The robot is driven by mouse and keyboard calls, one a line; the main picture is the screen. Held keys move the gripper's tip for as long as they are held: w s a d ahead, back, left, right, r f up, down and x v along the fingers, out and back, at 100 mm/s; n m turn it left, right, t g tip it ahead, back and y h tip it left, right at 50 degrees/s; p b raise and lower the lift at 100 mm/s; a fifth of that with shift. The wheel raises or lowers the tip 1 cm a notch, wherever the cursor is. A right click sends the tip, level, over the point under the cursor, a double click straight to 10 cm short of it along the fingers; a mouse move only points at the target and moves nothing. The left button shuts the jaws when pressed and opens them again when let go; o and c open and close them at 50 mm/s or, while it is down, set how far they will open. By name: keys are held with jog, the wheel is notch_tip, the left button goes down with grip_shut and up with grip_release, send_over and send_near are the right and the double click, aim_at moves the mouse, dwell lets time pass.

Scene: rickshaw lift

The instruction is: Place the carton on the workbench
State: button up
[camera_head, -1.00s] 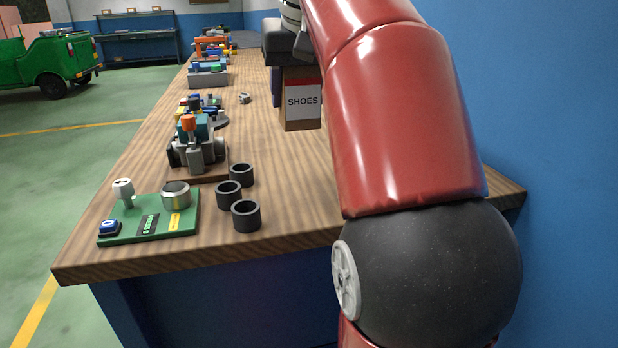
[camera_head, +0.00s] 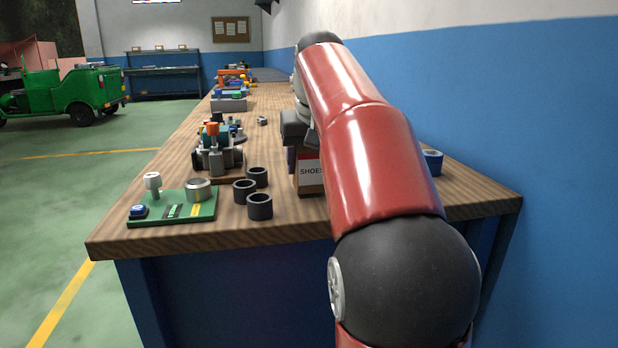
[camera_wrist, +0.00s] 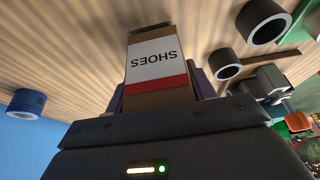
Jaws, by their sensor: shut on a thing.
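My gripper is shut on the carton and is partly hidden by my red arm in the head view. The workbench (camera_head: 290,222) has a striped wooden top and a blue base. The carton is over the workbench top, right of the black rings. I cannot tell whether its bottom touches the wood.
Several black rings (camera_head: 260,206) and a green board (camera_head: 172,208) with knobs stand left of the carton. A mechanical assembly (camera_head: 216,155) is behind them. A blue cup-like thing (camera_head: 432,162) stands near the blue wall (camera_head: 560,150). Bare wood lies along the front edge.

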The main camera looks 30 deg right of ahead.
jog(key=shift+f, duration=0.4)
jog(key=o, duration=1.4)
jog(key=p+v, duration=0.4)
jog(key=v, duration=0.8)
jog(key=shift+s, duration=0.15)
jog(key=s+a+f+n, duration=0.1)
jog(key=s+a+f, duration=0.3)
jog(key=f, duration=0.5)
jog(key=s+a+f+n+t, duration=0.1)
jog(key=s+a+f, duration=0.4)
jog(key=s+f, duration=0.4)
jog(key=s+a+f+n+y, duration=0.1)
jog(key=s+a+f, duration=0.3)
jog(key=f, duration=0.7)
jog(key=shift+s+a+f, duration=0.25)
jog(key=shift+s+a, duration=0.05)
jog(key=shift+s, duration=0.85)
